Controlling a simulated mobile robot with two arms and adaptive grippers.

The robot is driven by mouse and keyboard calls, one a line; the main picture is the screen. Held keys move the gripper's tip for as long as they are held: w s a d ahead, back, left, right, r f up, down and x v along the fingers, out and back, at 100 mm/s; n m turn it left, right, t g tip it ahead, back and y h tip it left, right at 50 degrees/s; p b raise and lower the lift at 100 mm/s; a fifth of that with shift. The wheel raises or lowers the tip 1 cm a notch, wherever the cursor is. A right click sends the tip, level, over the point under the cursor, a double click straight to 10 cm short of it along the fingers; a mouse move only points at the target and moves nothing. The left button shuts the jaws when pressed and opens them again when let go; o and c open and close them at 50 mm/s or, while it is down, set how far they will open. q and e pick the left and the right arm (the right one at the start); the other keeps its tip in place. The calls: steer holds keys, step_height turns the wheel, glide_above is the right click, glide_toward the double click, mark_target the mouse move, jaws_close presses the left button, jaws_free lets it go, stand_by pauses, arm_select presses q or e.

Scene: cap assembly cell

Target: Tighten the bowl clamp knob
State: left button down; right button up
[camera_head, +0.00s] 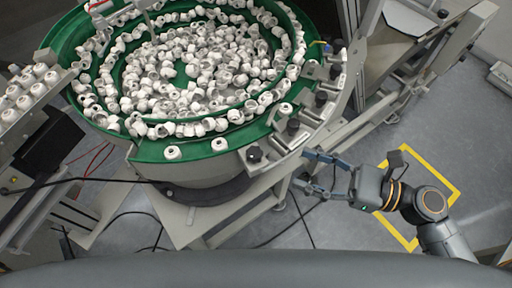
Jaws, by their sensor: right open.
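The green feeder bowl (205,146) is full of white caps and stands at the upper left of the head view. Several black clamp knobs sit on metal brackets along its right rim. The front knob (254,154) is closest to the bottom, another knob (292,126) is just behind it, and a third knob (321,98) is farther up the rim. I cannot tell which one is loose. My right gripper (304,171) is open and empty, its fingers pointing left, to the right of the front knob and apart from it. My left gripper is not in view.
A metal frame (210,230) carries the bowl. A rail with white caps (25,88) and a black box (52,143) stand at the left. A grey machine frame (425,60) is at the upper right. Yellow tape (432,160) marks the floor; the floor at right is mostly clear.

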mark_target(261, 154)
steer(key=p+x, duration=0.4)
steer(key=x, duration=0.6)
steer(key=shift+a+r, duration=0.1)
steer(key=shift+r, duration=0.05)
steer(key=shift+w+a, duration=0.25)
steer(key=shift+a, duration=0.45)
steer(key=shift+c, duration=0.4)
jaws_close()
